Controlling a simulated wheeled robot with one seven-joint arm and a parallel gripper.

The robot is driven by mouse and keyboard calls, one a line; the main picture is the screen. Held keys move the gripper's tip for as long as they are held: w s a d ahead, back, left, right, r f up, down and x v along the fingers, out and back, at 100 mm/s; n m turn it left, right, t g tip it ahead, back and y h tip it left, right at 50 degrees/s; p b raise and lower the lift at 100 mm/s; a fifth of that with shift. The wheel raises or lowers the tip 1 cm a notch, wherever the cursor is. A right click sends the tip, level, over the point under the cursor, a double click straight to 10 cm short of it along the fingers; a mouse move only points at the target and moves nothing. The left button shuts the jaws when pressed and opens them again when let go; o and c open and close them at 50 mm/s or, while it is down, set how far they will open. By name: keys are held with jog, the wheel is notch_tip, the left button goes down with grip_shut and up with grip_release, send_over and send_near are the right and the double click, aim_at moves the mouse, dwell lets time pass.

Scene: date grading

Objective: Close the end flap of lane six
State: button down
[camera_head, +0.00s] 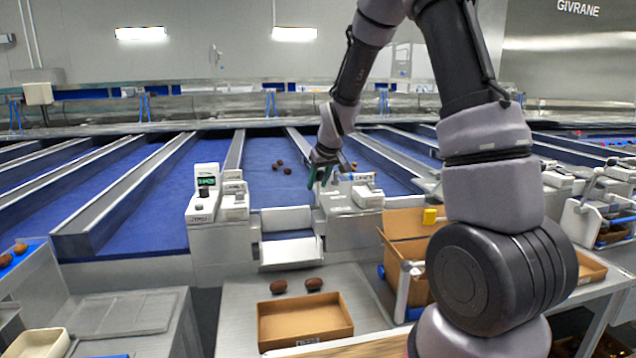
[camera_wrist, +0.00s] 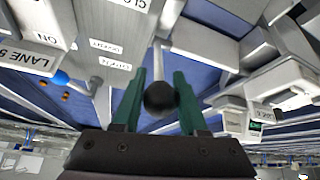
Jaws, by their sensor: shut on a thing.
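My gripper (camera_head: 321,178) with green fingers is above the white unit (camera_head: 338,203) right of the middle lane's end. In the wrist view, its fingers (camera_wrist: 160,74) are shut on a black ball knob (camera_wrist: 159,98), which sits on a pale lever rod (camera_wrist: 159,56). Labels on the panel behind (camera_wrist: 112,38) are upside down; one appears to start with "CLO". The pale end flap (camera_head: 290,251) at the middle lane's mouth slopes toward the sorting table. Lane six's own label cannot be read in either view, and my fingers partly hide the knob.
Dates (camera_head: 279,165) lie on the blue lane belt. Two dates (camera_head: 296,286) lie on the metal table behind an open cardboard box (camera_head: 304,319). A white unit with a green display (camera_head: 203,193) stands left of the flap. Another cardboard box (camera_head: 408,238) stands right.

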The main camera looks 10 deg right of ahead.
jog(key=shift+s+a+f, duration=0.1)
dwell(0.5)
jog(key=shift+c, duration=2.3)
grip_release()
jog(key=shift+r, duration=0.25)
jog(key=v, duration=1)
jog(key=shift+s+r, duration=0.15)
